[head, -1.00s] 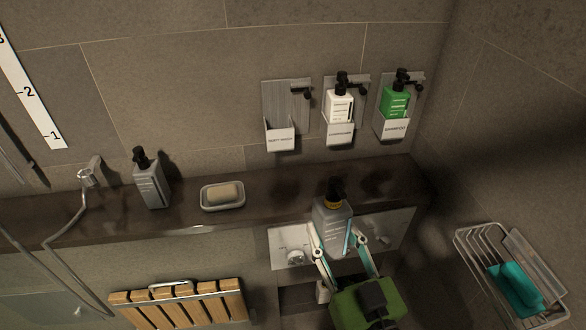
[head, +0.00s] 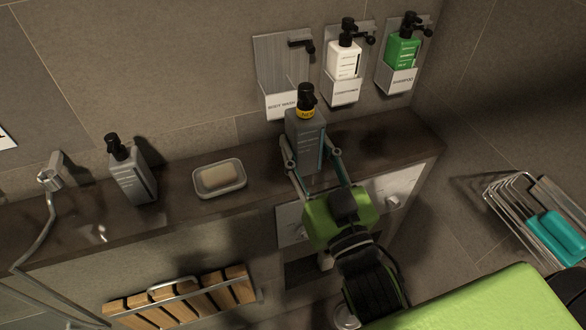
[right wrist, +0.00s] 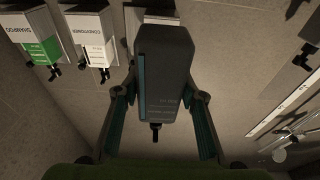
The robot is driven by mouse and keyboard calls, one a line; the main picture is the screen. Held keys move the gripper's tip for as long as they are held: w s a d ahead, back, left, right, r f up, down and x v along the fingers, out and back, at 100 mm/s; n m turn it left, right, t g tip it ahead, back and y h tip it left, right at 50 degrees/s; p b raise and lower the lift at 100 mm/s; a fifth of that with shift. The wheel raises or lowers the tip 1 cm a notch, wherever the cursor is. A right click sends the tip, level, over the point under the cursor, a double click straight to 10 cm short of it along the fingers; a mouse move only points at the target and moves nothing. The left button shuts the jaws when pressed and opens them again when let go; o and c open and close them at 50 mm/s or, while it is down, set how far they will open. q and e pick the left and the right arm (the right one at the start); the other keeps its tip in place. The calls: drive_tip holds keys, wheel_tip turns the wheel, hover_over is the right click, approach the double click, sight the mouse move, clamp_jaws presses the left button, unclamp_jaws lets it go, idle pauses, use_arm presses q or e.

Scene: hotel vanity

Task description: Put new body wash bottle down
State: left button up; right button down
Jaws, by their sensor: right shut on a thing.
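The new body wash bottle (head: 305,130) is grey with a black pump and a yellow collar. My right gripper (head: 313,167) is shut on its body and holds it upright over the shelf, in front of the empty body wash holder (head: 282,104). I cannot tell whether its base touches the shelf. In the right wrist view the bottle (right wrist: 165,75) fills the middle between the fingers (right wrist: 160,100). A similar grey bottle with a black pump (head: 132,176) stands on the shelf at the left. My left gripper is not in view.
The dark shelf (head: 262,197) also bears a soap dish (head: 220,190). Conditioner (head: 344,62) and shampoo (head: 402,52) bottles sit in wall holders. A wire basket (head: 510,205) is at the right, a folded wooden seat (head: 180,297) below. The shelf's right part is clear.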

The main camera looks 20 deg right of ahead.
sight(302, 149)
drive_tip(key=w+f+b, duration=0.2)
drive_tip(key=f+b, duration=0.1)
drive_tip(key=b, duration=0.1)
drive_tip(key=shift+w, duration=0.25)
drive_tip(key=w+f, duration=0.1)
drive_tip(key=f, duration=0.1)
drive_tip(key=w+f+p, duration=0.1)
drive_tip(key=f, duration=0.1)
drive_tip(key=w+f, duration=0.1)
drive_tip(key=shift+w+f, duration=0.15)
drive_tip(key=shift+f, duration=0.25)
drive_tip(key=shift+a+f, duration=0.1)
drive_tip(key=shift+f, duration=0.1)
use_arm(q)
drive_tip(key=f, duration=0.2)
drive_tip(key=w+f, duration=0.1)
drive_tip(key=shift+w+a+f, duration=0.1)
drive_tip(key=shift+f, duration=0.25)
